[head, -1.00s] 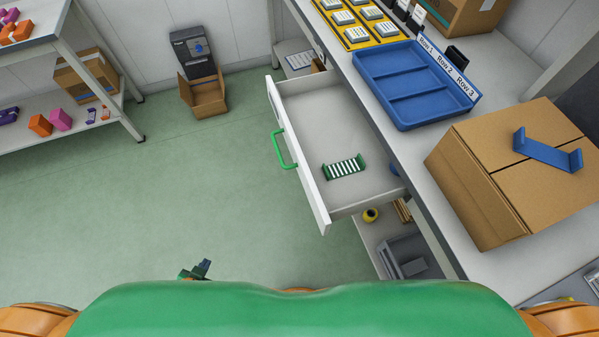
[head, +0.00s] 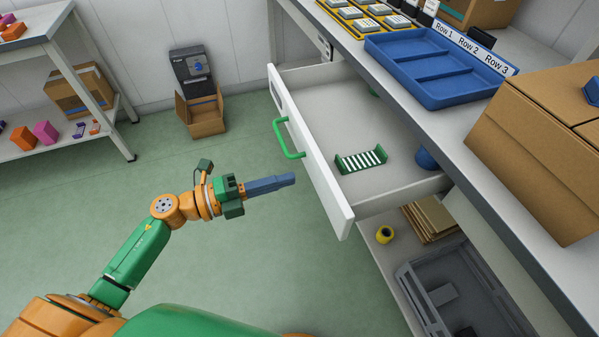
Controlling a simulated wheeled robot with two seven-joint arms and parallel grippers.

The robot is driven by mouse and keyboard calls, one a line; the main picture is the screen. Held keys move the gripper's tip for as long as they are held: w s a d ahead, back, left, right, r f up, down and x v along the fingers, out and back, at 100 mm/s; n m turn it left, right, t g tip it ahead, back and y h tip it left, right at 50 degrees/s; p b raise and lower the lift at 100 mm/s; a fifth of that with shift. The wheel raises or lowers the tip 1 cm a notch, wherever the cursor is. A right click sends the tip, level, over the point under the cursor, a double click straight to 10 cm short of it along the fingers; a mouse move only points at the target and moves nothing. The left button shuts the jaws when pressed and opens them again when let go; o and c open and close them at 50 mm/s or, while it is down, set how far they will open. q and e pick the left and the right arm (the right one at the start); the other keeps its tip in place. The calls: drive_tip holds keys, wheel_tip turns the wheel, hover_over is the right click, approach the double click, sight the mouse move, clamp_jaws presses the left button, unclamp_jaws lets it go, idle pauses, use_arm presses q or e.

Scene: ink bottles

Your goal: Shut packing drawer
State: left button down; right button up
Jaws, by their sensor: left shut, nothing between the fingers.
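The packing drawer (head: 316,167) is pulled out from under the workbench. It has a white front and a green bow handle (head: 287,138) facing left. Inside lies a green and white striped rack (head: 361,160), and a blue round object (head: 426,158) sits near the drawer's right side, partly hidden by the bench. My left gripper (head: 290,180) is shut and empty. It is in front of the drawer, below the handle in the picture, pointing right toward the drawer front and apart from it. My right gripper is out of view.
A blue tray (head: 440,85) with row labels and a large cardboard box (head: 535,150) stand on the bench. Below the drawer, a shelf holds a yellow roll (head: 385,234) and a grey crate (head: 460,295).

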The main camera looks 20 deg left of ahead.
sight(314, 172)
use_arm(q)
drive_tip(key=shift+x, duration=1.95)
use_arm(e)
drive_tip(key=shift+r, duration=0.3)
